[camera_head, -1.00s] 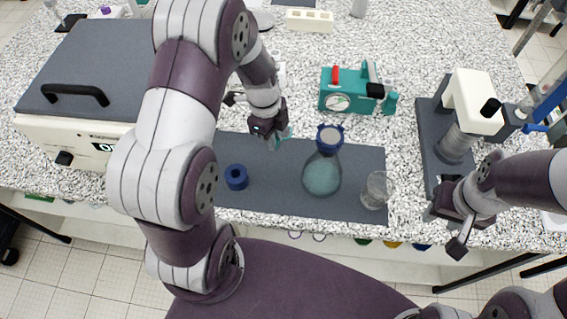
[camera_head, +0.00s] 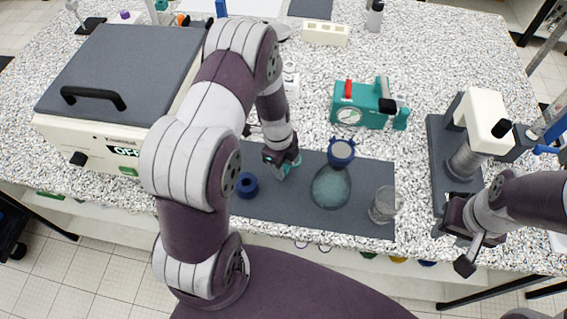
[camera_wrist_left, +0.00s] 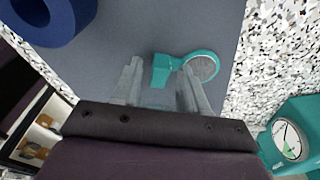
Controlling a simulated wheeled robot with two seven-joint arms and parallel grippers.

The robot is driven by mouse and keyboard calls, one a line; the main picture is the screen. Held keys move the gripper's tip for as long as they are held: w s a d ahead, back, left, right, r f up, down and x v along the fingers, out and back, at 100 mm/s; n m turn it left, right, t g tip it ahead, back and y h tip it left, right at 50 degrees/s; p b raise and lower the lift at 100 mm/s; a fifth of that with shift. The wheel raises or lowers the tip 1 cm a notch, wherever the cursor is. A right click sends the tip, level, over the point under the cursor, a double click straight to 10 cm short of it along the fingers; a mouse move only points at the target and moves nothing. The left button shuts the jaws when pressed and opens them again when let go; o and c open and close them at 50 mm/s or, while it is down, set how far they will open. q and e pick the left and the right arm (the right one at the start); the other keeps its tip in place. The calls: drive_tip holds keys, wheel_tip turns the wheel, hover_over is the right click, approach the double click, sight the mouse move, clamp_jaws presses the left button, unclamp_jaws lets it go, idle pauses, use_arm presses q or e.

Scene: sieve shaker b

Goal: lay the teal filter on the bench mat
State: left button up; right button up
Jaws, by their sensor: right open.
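The teal filter (camera_wrist_left: 161,70), a short teal block joined to a ring with a pale round disc, shows in the left wrist view over the grey bench mat (camera_wrist_left: 120,32). It appears to lie flat near the mat's edge. My left gripper (camera_wrist_left: 160,82) has its fingers apart, with the teal block between them, a gap on the left, and the right fingertip overlapping the filter. In the head view my left gripper (camera_head: 281,172) is low over the back of the mat (camera_head: 265,205), largely hiding the filter. My right gripper (camera_head: 456,250) is open and empty at the bench's front right.
On the mat are a blue ring (camera_head: 247,185), a flask with teal contents and a blue collar (camera_head: 331,188), and a clear beaker (camera_head: 383,207). A teal pump (camera_head: 368,105) stands behind. A grey-lidded box (camera_head: 115,85) is left; a stand-mounted device (camera_head: 465,160) is right.

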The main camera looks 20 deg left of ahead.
use_arm(q)
drive_tip(key=shift+r+p, duration=0.35)
drive_tip(key=shift+p, duration=0.05)
wheel_tip(320, 180, up, 11)
drive_tip(key=a+b, duration=0.1)
drive_tip(key=b, duration=0.2)
drive_tip(key=s+d+r+n, duration=0.2)
drive_tip(key=s+n, duration=0.3)
drive_tip(key=n, duration=0.4)
drive_tip(key=s+d+r+n+t+y, duration=0.1)
drive_tip(key=s+n, duration=0.4)
drive_tip(key=n, duration=0.5)
drive_tip(key=shift+s+d+r+t, duration=0.3)
drive_tip(key=shift+d+r, duration=0.1)
drive_tip(key=shift+r, duration=0.2)
drive_tip(key=shift+s, duration=0.1)
